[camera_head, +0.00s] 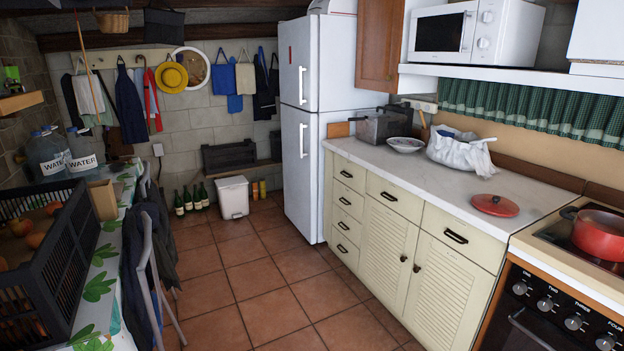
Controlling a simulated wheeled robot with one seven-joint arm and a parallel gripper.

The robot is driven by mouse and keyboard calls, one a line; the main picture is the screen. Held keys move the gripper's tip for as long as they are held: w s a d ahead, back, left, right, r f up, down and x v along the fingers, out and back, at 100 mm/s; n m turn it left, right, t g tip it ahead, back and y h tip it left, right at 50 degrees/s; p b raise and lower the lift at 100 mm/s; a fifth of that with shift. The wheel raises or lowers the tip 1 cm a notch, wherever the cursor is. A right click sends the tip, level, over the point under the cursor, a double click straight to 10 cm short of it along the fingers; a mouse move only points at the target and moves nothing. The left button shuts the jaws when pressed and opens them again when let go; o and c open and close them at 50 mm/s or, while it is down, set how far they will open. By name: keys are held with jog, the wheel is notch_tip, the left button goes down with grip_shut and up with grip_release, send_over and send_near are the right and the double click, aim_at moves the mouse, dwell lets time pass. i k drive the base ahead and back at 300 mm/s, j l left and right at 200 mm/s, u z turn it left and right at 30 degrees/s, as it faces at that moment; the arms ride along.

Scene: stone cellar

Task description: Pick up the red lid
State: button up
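The red lid (495,205) lies flat on the white countertop (425,168) on the right side of the head view. A red pot (598,236) stands on the stove at the right edge of the picture, partly cut off by the frame. My gripper is not in view.
The stove (570,262) adjoins the counter on the right. A white cloth bag (460,150), a bowl (405,145) and a metal box stand farther back. A table with a black crate (62,268) and chair is left. Tiled floor (262,290) between is clear.

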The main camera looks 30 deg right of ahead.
aim_at(489, 204)
jog(key=i+z, duration=0.25)
jog(key=i, duration=0.2)
jog(key=i+j+z, duration=0.2)
jog(key=i, duration=0.25)
jog(key=i+j+z, duration=0.25)
jog(key=i, duration=0.15)
jog(key=i+j+z, duration=0.2)
jog(key=i, duration=0.2)
jog(key=i+j+z, duration=0.5)
jog(key=z, duration=0.15)
jog(key=i+j+z, duration=0.3)
jog(key=j, duration=0.15)
jog(key=j+z, duration=0.35)
jog(key=i+j+z, duration=0.15)
jog(key=j+z, duration=0.15)
jog(key=j, duration=0.2)
